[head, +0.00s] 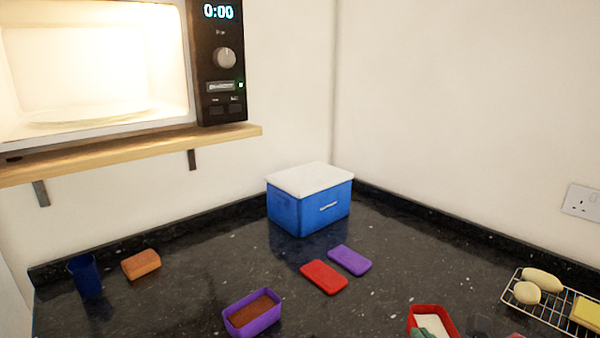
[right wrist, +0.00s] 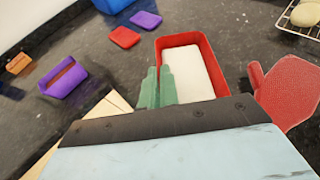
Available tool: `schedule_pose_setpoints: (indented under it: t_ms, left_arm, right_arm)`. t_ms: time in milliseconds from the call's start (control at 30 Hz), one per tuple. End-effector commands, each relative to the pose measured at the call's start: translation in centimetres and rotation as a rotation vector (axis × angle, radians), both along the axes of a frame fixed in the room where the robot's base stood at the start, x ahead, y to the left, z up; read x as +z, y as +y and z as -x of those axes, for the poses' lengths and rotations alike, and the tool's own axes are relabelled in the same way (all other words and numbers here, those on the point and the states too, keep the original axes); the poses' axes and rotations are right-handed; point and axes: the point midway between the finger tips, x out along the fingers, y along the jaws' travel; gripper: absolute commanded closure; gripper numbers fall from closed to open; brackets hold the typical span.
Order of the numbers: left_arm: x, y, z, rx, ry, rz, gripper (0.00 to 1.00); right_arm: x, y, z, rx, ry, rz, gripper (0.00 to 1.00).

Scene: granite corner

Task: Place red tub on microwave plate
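The red tub (head: 449,324), with white contents, is at the bottom of the head view. In the right wrist view the red tub (right wrist: 205,42) is just ahead of my right gripper (right wrist: 159,88). Its two green fingers are close together, one on each side of the tub's left wall, and look shut on it. The right gripper (head: 427,333) also shows at the tub in the head view. The microwave plate (head: 90,116) is a glass disc inside the open, lit microwave (head: 218,60) at upper left. My left gripper is out of view.
A wooden shelf (head: 130,152) carries the microwave. On the black granite counter are a blue box (head: 285,212), red lid (head: 324,277), purple lid (head: 349,260), purple tub (head: 268,318), blue cup (head: 85,276), orange block (head: 141,264) and wire rack (head: 540,313).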

Motion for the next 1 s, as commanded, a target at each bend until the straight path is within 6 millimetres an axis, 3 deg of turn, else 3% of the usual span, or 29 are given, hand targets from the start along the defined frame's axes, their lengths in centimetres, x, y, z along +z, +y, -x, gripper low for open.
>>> schedule_pose_setpoints:
  t_ms: [600, 833, 1000]
  left_arm:
    - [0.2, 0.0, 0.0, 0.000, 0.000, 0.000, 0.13]
    - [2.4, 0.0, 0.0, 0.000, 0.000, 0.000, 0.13]
    - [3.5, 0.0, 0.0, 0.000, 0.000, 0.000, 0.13]
  right_arm:
    - [0.2, -0.3, -0.4, -0.016, -0.004, 0.002, 1.00]
    - [1.6, -4.3, -4.1, -0.259, -0.010, 0.038, 1.00]
    - [1.9, -7.0, -5.8, -0.427, 0.007, 0.060, 1.00]
